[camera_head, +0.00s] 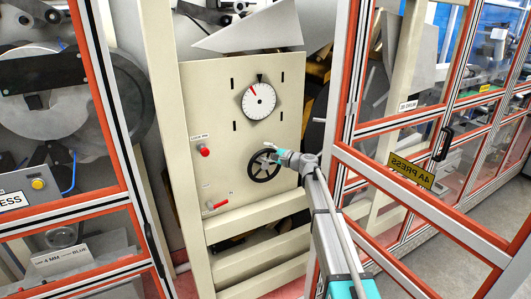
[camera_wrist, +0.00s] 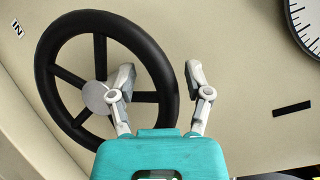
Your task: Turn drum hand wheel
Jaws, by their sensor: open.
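The drum hand wheel (camera_head: 264,165) is a black spoked wheel on the lower right of a cream panel. In the wrist view the hand wheel (camera_wrist: 41,76) fills the left half, with a grey hub. My gripper (camera_head: 273,154) is at the wheel's upper right side in the head view. In the wrist view my gripper (camera_wrist: 158,78) is open, with one finger over the inside of the wheel and the other outside its rim. The right part of the rim lies between the fingers. I cannot tell whether either finger touches it.
A red lock pin knob (camera_head: 205,152) and a red-handled lever (camera_head: 218,204) are on the panel's left. An orange-edged guard frame (camera_head: 349,90) stands close right of my arm.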

